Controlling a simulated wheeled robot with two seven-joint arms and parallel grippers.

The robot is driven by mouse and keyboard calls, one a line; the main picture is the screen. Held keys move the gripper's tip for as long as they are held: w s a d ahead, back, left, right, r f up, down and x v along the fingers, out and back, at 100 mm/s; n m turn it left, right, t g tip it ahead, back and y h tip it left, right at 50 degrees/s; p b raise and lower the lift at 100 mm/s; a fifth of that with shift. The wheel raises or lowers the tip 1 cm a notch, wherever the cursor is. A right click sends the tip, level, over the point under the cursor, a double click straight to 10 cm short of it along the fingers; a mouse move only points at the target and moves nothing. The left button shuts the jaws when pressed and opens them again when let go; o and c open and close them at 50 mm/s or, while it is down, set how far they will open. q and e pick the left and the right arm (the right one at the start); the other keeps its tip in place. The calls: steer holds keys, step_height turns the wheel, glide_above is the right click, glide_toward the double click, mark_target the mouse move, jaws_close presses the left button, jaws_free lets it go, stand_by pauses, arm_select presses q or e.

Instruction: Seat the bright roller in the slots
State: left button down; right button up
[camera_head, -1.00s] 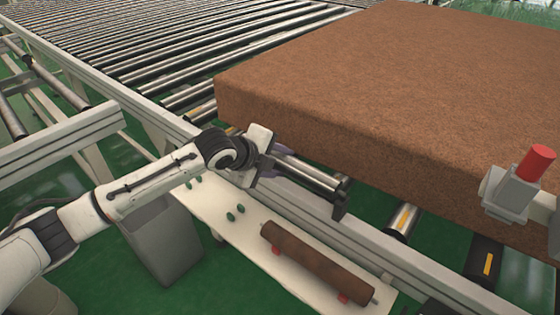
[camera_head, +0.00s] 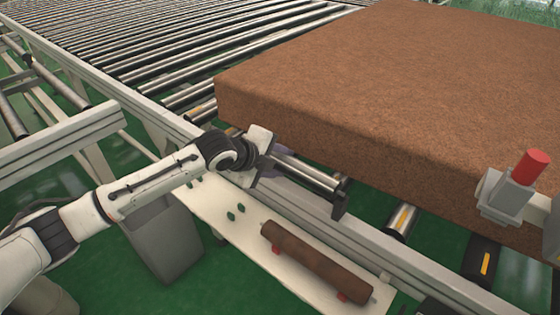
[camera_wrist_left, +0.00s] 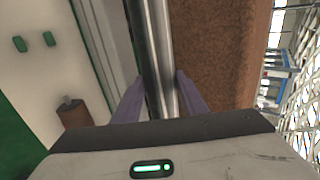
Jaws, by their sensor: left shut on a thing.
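My left gripper (camera_head: 272,165) is shut on the bright roller (camera_head: 308,177), a shiny metal bar, beside the conveyor's near rail and below the mattress edge. In the left wrist view the bright roller (camera_wrist_left: 157,50) runs between the two purple fingers of my left gripper (camera_wrist_left: 160,98). A dark bracket (camera_head: 340,201) shows at the roller's nearer end. I cannot tell whether the roller ends lie in slots. A rusty brown roller (camera_head: 315,262) lies on red supports on the pale shelf below. My right gripper is not in view.
The large brown mattress (camera_head: 390,90) lies on the conveyor rollers (camera_head: 190,65). A grey block with a red cylinder (camera_head: 530,167) stands at the right against the mattress side. A grey bin (camera_head: 165,242) stands under my left arm. Green knobs (camera_head: 231,217) sit on the shelf.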

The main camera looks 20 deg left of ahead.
arm_select(q)
steer(key=shift+r+p, duration=0.15)
steer(key=shift+p, duration=0.2)
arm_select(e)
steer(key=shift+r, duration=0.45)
arm_select(q)
steer(key=shift+f+b, duration=0.4)
steer(key=shift+f, duration=1.15)
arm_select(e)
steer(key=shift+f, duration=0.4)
arm_select(q)
steer(key=c, duration=1)
jaws_free()
steer(key=shift+c, duration=0.2)
steer(key=shift+s+f, duration=0.1)
steer(key=shift+f, duration=0.15)
steer(key=v, duration=1)
steer(key=shift+r+p, duration=0.25)
steer(key=shift+p, duration=0.1)
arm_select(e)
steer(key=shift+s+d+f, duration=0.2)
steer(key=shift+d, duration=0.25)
